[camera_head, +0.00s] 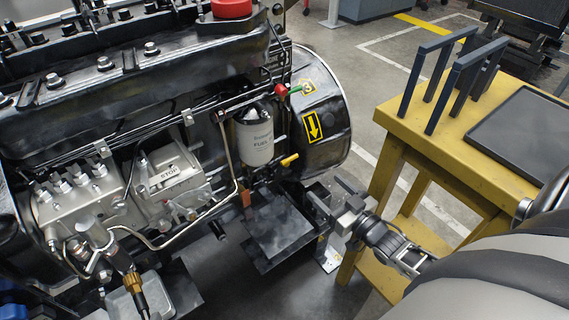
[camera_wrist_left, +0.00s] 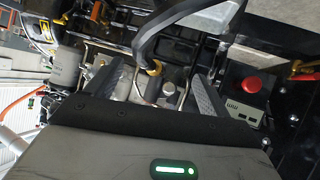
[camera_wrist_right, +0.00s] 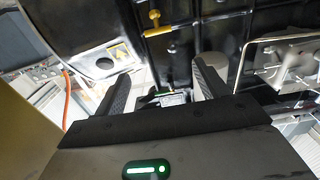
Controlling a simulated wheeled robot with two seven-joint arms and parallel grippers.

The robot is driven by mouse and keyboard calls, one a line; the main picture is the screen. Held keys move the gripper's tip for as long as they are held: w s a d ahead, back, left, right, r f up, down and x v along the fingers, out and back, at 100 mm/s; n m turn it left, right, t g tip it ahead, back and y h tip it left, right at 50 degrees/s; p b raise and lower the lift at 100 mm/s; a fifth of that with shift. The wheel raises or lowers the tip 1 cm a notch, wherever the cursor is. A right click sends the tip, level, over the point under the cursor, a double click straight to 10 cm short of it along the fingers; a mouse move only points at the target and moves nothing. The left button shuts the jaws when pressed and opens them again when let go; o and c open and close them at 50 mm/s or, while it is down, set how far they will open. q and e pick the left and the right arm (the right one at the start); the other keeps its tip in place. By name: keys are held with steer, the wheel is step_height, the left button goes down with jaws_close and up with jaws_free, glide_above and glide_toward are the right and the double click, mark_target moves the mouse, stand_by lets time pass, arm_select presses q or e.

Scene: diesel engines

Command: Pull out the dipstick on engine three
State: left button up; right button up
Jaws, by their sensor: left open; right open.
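A black diesel engine (camera_head: 130,70) fills the left of the head view; no number on it is readable. A yellow handle also shows at the top of the right wrist view (camera_wrist_right: 155,22), beyond the fingers. My right gripper (camera_head: 331,197) is open and empty, to the right of and below this handle, apart from it.
A yellow bench (camera_head: 480,160) with dark upright frames (camera_head: 430,85) and a black tray (camera_head: 525,135) stands right of the engine, close to my right arm. Floor shows between engine and bench.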

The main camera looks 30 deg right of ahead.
step_height(320, 180, down, 2)
steer(key=b, duration=0.7)
glide_toward(290, 158)
steer(key=w+f, duration=0.1)
steer(key=w, duration=0.4)
steer(key=w+b, duration=0.1)
steer(key=w, duration=0.2)
steer(key=w+b, duration=0.1)
steer(key=w, duration=0.1)
steer(key=shift+a+r+b, duration=0.1)
steer(key=shift+a+b, duration=0.2)
steer(key=shift+a, duration=0.05)
arm_select(q)
steer(key=w+d+f+h, duration=0.1)
steer(key=d+f, duration=0.2)
steer(key=f, duration=0.6)
steer(key=shift+w+d+m+g, duration=0.25)
steer(key=shift+w+m+g, duration=0.05)
steer(key=shift+w, duration=0.05)
arm_select(e)
steer(key=shift+r, duration=0.1)
